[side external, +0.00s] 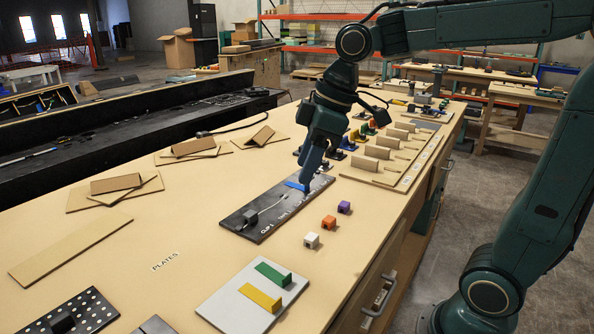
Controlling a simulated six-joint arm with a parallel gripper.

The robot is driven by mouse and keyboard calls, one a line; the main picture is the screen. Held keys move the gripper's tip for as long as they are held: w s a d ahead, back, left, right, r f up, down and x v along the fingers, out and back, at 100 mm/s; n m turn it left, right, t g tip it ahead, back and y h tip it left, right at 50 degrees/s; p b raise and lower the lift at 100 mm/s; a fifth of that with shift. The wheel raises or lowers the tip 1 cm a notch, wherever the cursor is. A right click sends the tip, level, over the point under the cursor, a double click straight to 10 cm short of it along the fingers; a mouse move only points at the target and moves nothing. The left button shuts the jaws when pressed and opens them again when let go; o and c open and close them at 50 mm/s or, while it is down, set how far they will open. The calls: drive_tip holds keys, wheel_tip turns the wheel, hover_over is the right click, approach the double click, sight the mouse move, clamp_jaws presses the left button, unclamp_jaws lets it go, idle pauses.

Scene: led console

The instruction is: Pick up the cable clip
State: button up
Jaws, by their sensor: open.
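My gripper (305,188) points down at the right end of a dark panel (261,233), just above or at its surface; I cannot tell if it touches. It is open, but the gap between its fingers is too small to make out. The panel carries a black block (250,216), a thin pale cable (270,208) and a blue strip (296,186) beside the gripper. White lettering runs along its front edge. Small white (311,240), orange (328,222) and purple (344,207) blocks stand in a row to its right. I cannot tell which piece is the cable clip.
A pale plate (225,303) with green and yellow pieces lies in front. Brown plates (115,184) lie at left. The wooden tabletop (165,225) is clear between them.

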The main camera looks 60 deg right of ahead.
drive_tip(key=w+d+f+n+g+y, duration=0.1)
drive_tip(key=w+f+n, duration=0.15)
drive_tip(key=w, duration=0.35)
drive_tip(key=w+d+f+n+g, duration=0.1)
drive_tip(key=w+d+f+n, duration=0.1)
drive_tip(key=w+n, duration=0.3)
drive_tip(key=n+g+y, duration=0.1)
drive_tip(key=n+y, duration=0.1)
drive_tip(key=n, duration=0.1)
approach(250, 213)
drive_tip(key=shift+w+a+f, duration=0.1)
drive_tip(key=shift+a+f, duration=0.3)
drive_tip(key=shift+f, duration=0.1)
drive_tip(key=shift+f, duration=0.1)
drive_tip(key=shift+a+f+h, duration=0.15)
drive_tip(key=shift+a+f, duration=0.1)
drive_tip(key=shift+f, duration=0.25)
drive_tip(key=shift+a+f+h, duration=0.15)
drive_tip(key=shift+a+f, duration=0.1)
drive_tip(key=shift+f, duration=0.3)
drive_tip(key=shift+x, duration=2.45)
clamp_jaws()
